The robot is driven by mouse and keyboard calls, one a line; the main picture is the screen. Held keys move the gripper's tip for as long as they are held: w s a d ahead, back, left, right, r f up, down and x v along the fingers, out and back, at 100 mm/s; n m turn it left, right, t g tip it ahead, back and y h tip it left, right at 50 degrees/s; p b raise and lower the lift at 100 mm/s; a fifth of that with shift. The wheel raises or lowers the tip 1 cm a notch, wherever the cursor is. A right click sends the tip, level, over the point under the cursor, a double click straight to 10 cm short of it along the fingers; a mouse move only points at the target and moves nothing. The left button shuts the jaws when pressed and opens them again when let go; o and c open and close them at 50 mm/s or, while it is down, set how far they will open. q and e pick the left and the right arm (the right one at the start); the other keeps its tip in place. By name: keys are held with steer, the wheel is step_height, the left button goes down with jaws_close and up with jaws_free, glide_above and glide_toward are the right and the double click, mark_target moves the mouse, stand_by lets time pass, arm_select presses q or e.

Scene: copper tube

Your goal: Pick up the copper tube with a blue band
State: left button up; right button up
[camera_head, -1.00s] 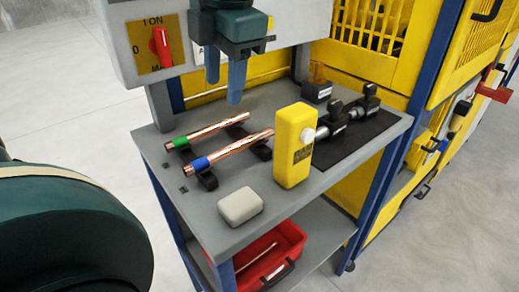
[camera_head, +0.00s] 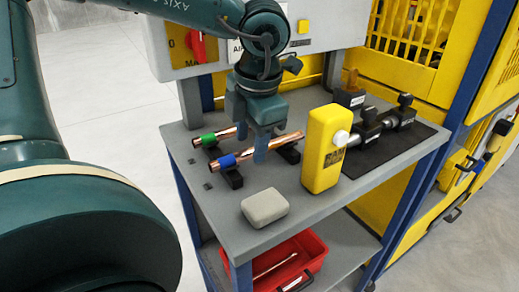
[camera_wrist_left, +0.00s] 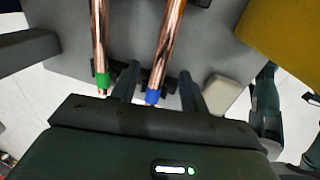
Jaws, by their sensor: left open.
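The copper tube with a blue band (camera_head: 284,141) lies on black holders on the grey bench top, its blue-banded end toward the near left. In the left wrist view the tube (camera_wrist_left: 168,42) runs between the two fingers, with the blue band near the gripper body. My left gripper (camera_head: 253,144) points down over the tube, with one finger on each side of it. The gripper (camera_wrist_left: 157,88) is open, and the fingers do not look closed on the tube. They hide part of it in the head view.
A green-banded copper tube (camera_head: 225,134) lies parallel, just behind, close to the left gripper. A yellow box (camera_head: 322,165) stands right of the tubes. A pale block (camera_head: 265,207) sits in front. Black-handled fittings (camera_head: 385,125) are farther right. A red bin (camera_head: 318,262) is below.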

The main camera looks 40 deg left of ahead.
arm_select(q)
steer(key=shift+a+f, duration=0.15)
steer(key=shift+f, duration=0.7)
steer(key=shift+c, duration=0.3)
jaws_close()
